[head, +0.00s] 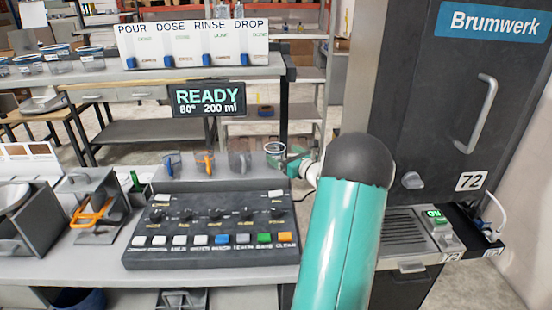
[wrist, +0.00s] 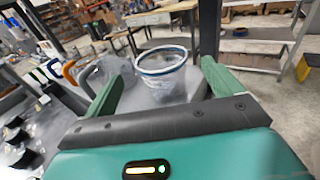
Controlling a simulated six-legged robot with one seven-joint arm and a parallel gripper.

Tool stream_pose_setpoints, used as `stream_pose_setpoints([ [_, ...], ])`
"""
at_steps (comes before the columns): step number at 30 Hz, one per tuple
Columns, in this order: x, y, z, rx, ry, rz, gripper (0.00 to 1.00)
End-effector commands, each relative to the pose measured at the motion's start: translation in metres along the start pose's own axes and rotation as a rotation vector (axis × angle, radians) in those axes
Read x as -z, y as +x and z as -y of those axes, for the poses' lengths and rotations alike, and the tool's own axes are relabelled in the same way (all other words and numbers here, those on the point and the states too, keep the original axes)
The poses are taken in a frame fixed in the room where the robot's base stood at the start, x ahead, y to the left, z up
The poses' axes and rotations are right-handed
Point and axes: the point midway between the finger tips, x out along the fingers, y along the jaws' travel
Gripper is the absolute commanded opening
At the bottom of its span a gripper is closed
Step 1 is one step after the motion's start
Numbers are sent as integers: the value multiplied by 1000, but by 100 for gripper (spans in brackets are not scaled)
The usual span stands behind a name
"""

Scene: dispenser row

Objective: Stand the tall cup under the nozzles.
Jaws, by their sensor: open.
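A clear cup with a dark blue rim (wrist: 163,80) stands upright on a grey surface in the wrist view. My gripper (wrist: 165,90) is open, with its green fingers to the left and right of the cup and a gap on each side. In the head view my gripper (head: 291,159) is at the right end of the console's back ledge, beside the cup (head: 274,149), which is small and partly hidden there. I cannot tell whether this is the tall cup. I cannot clearly make out the nozzles.
A grey see-through jug-like piece (wrist: 106,76) is close left of the cup. Orange (head: 205,161) and blue (head: 171,164) pieces stand along the ledge behind the button console (head: 208,228). Several blue-rimmed cups (head: 57,58) are at the far left. A dark cabinet (head: 445,110) stands right.

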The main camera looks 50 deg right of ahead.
Motion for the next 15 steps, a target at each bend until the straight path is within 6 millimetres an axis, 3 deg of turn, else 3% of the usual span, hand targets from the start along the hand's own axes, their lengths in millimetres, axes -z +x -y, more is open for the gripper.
stream_pose_setpoints([
  [15, 2, 55, 3, -1, 0, 0, 91],
])
